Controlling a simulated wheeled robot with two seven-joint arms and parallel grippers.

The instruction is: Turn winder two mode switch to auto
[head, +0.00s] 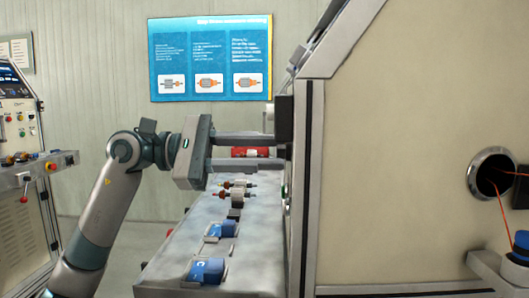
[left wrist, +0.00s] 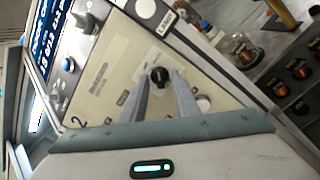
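The mode switch appears to be the black knob (left wrist: 160,76) on a cream panel (left wrist: 110,75) marked with a "2" in the left wrist view. My left gripper (left wrist: 161,82) is open, with its two fingers apart and the knob showing between their tips. I cannot tell whether the fingers touch it. In the head view my left gripper (head: 281,152) reaches right, its tips at the edge of the large cream machine (head: 400,150). The panel face and knob are hidden there. The knob's pointer setting is too small to read. My right gripper is not in view.
Below my left gripper, a grey bench (head: 180,250) carries blue fixtures (head: 207,270) and small armatures (head: 237,190). Another control cabinet (head: 20,130) stands at the far left.

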